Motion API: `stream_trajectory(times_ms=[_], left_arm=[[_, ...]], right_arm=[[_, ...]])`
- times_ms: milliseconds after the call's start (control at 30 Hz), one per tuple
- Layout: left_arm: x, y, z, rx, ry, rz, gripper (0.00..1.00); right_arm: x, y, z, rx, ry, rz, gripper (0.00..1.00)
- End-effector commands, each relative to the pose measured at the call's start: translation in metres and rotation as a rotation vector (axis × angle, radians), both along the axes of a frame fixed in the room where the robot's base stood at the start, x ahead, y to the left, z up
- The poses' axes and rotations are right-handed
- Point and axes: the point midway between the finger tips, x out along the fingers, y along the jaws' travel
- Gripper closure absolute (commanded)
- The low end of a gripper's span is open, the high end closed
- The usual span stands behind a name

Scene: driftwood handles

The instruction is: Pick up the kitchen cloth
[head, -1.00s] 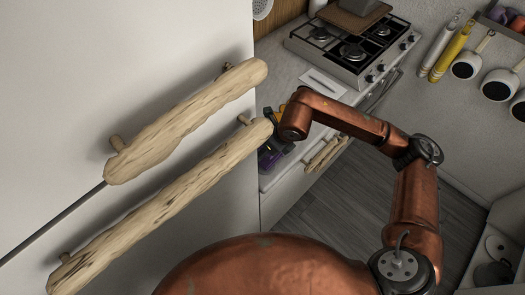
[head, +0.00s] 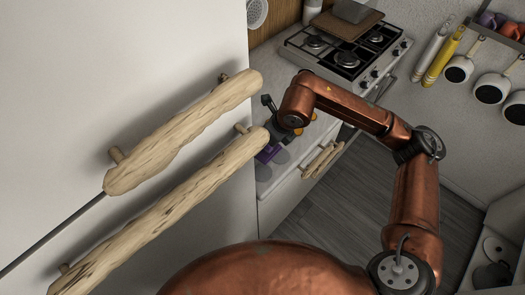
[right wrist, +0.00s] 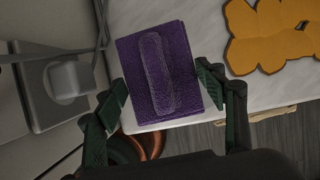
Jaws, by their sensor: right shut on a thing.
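The kitchen cloth is a folded purple rectangle (right wrist: 185,75) in the right wrist view, with a lighter oblong patch or object along its middle. My right gripper (right wrist: 165,92) has one dark green finger on each side of it and is shut on it. In the head view a bit of purple cloth (head: 268,153) shows below my right gripper, beside the fridge edge and over the counter. Most of the gripper there is dark and partly hidden by my copper arm. I cannot tell whether the cloth is clear of the counter. My left gripper is in neither view.
An orange flower-shaped mat (right wrist: 270,35) lies on the pale counter. A stove (head: 345,47) stands farther back. Two driftwood handles (head: 185,130) (head: 165,210) stick out from the white door at left. Pans (head: 490,92) hang on the right wall. Floor is open in between.

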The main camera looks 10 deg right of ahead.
Motion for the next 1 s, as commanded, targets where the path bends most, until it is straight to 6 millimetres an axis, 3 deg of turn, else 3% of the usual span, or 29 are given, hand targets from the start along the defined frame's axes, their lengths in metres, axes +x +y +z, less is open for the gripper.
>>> stream_trajectory(times_ms=[400,600,800,1000], left_arm=[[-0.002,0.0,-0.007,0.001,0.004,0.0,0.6],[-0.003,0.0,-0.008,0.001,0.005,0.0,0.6],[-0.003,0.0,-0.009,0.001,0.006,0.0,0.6],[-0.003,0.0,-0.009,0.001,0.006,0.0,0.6]], right_arm=[[0.061,-0.096,-0.006,-0.003,0.007,-0.013,0.54],[0.087,-0.134,-0.005,-0.001,0.005,-0.01,0.54],[0.101,-0.154,-0.005,-0.003,0.004,-0.008,0.54],[0.105,-0.16,-0.005,-0.003,0.004,-0.006,0.54]])
